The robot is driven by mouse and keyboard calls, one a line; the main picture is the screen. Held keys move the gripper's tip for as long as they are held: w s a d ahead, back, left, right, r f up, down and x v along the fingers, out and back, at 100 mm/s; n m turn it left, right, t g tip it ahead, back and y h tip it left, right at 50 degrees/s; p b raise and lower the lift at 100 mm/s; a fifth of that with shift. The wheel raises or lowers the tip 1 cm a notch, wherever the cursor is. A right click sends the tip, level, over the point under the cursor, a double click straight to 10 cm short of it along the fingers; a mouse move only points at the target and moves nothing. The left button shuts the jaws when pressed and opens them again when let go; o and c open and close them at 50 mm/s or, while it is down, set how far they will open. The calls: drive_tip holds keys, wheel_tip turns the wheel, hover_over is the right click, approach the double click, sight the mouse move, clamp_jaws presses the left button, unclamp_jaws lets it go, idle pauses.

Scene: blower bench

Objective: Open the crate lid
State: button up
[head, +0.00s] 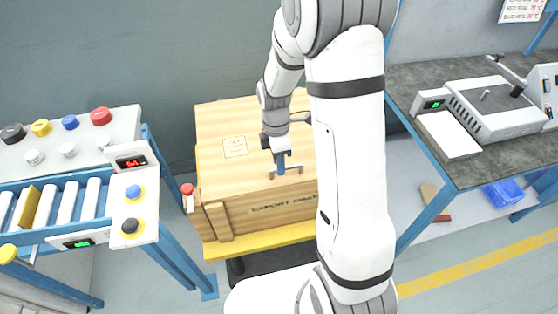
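The wooden crate (255,211) stands in the middle of the head view, with dark lettering on its front. Its lid (222,174) lies flat and closed on top, with a pale label on it. A grey bar handle (300,168) sits near the lid's front edge. My gripper (281,170) points down at the lid's handle, with its blue end at the bar. The fingers are too small and too overlapped with the handle to tell whether they are closed on it. My arm hides the crate's right side.
A yellow platform (262,240) is under the crate. On the left is a roller conveyor (66,202) with a button panel (72,137) behind it. A red-topped post (187,190) stands close to the crate's left side. On the right is a dark-topped bench (440,70) with a machine (495,105).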

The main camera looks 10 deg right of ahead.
drive_tip(key=shift+f, duration=0.2)
drive_tip(key=shift+c, duration=0.3)
clamp_jaws()
